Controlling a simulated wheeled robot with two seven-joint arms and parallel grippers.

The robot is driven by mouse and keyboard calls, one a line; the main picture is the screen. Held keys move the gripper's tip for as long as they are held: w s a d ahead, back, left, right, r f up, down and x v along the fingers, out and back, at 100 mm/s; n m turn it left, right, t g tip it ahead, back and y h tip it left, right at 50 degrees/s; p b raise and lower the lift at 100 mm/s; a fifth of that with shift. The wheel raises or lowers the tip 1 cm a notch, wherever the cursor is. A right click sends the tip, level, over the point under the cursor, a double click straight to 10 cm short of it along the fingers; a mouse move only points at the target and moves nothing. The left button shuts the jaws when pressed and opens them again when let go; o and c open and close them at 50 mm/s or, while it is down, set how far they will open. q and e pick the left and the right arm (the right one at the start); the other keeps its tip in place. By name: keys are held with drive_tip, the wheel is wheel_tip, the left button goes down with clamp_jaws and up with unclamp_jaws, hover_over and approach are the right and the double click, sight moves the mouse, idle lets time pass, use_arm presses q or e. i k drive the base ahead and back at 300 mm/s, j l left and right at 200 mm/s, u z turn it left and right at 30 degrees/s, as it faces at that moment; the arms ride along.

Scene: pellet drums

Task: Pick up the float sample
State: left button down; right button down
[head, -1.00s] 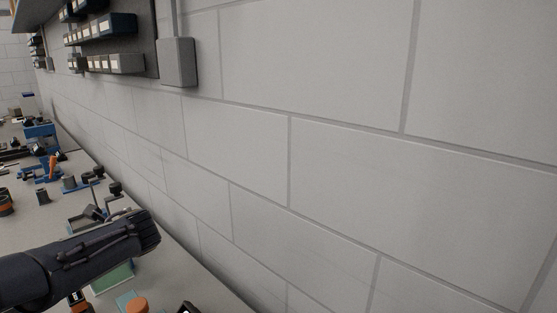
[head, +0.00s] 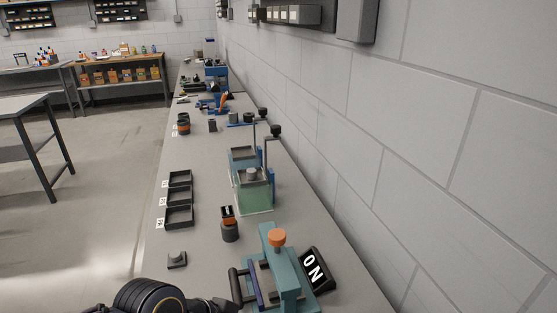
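I cannot tell for certain which thing is the float sample. A grey block with a small raised top (head: 177,259) lies on the bench at the near left. A dark cylinder with an orange-marked top (head: 229,232) stands to its right. Behind that is a clear tank of greenish liquid (head: 254,195) with a grey round piece at its top. Part of my dark arm shows at the bottom edge, with what looks like my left gripper (head: 222,306) cut off by the frame. Its fingers cannot be made out. My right gripper is not in view.
Three black trays (head: 179,197) stand in a row along the bench's left edge. A teal press with an orange knob (head: 278,255) and a black ON sign (head: 316,270) stand at the near right. The wall (head: 400,170) bounds the bench on the right.

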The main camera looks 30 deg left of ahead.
sight(252, 172)
drive_tip(key=u, duration=1.2)
drive_tip(key=k+j, duration=0.1)
drive_tip(key=j, duration=0.3)
drive_tip(key=k+j+z, duration=0.15)
drive_tip(key=j, duration=0.3)
drive_tip(key=k+j, duration=0.15)
drive_tip(key=j, duration=0.25)
drive_tip(key=k+j+z, duration=0.15)
drive_tip(key=j, duration=0.25)
drive_tip(key=k+j, duration=0.15)
drive_tip(key=j, duration=0.25)
drive_tip(key=i+j+z, duration=0.15)
drive_tip(key=j, duration=0.35)
drive_tip(key=i+j+z, duration=0.2)
drive_tip(key=j, duration=0.35)
drive_tip(key=j+z, duration=0.15)
drive_tip(key=j, duration=0.35)
drive_tip(key=i+j+z, duration=0.25)
drive_tip(key=i+j, duration=0.45)
drive_tip(key=i, duration=0.15)
drive_tip(key=i+j+z, duration=0.3)
drive_tip(key=i+j, duration=0.45)
drive_tip(key=j, duration=0.15)
drive_tip(key=i+j, duration=0.1)
drive_tip(key=i, duration=0.15)
drive_tip(key=i+j, duration=0.15)
drive_tip(key=i, duration=0.15)
